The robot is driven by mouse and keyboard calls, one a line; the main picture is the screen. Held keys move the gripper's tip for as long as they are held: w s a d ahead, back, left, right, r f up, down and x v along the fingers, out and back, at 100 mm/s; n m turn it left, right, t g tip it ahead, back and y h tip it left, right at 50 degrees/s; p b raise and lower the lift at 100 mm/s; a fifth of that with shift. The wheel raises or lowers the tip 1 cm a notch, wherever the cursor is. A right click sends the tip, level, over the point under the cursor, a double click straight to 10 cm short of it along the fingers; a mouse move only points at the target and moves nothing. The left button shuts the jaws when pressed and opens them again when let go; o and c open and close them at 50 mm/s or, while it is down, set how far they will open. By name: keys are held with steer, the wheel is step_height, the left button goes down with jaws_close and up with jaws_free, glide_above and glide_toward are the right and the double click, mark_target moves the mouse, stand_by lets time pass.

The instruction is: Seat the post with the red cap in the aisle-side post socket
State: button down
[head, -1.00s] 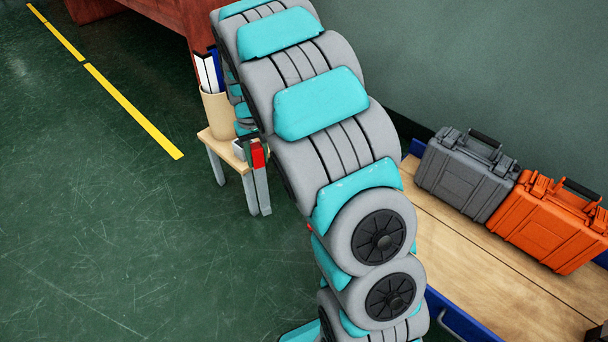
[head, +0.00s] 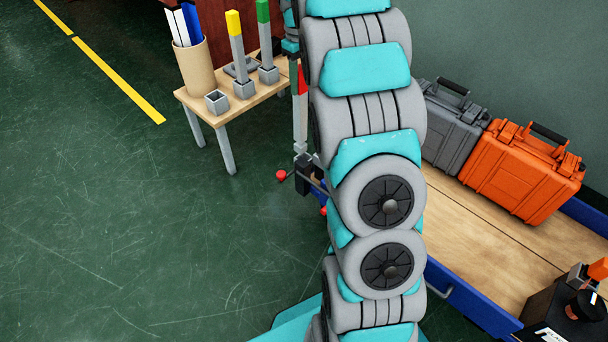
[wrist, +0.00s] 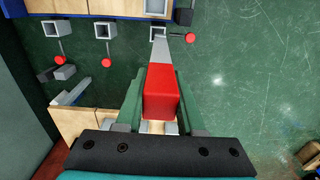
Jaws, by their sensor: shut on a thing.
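My gripper (wrist: 160,72) is shut on the grey post with the red cap (wrist: 161,95), its green fingers on both sides near the cap. In the head view the red-capped post (head: 301,80) stands roughly upright beside my arm, partly hidden by it. In the wrist view its lower end points at the rightmost square post socket (wrist: 153,33), the one nearest the open floor, with a red knob (wrist: 190,37) beside it. Two other sockets, the middle one (wrist: 105,22) and the left one (wrist: 52,21), look empty. I cannot tell whether the post's tip is inside the socket.
A small wooden table (head: 190,97) holds a yellow-capped post (head: 235,45), a green-capped post (head: 265,40), an empty holder (head: 217,102) and a bin of binders (head: 205,70). Grey (head: 450,115) and orange (head: 522,170) cases stand at the right. Floor at left is clear.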

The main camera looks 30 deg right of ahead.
mark_target(304, 111)
steer(key=shift+d+f, duration=0.1)
steer(key=shift+d, duration=0.35)
steer(key=shift+s+f, duration=0.1)
steer(key=shift+f, duration=0.25)
step_height(304, 111, down, 9)
steer(key=shift+r+b, duration=0.1)
steer(key=shift+b, duration=0.25)
steer(key=c, duration=0.5)
jaws_free()
step_height(304, 111, up, 12)
steer(key=shift+p, duration=0.4)
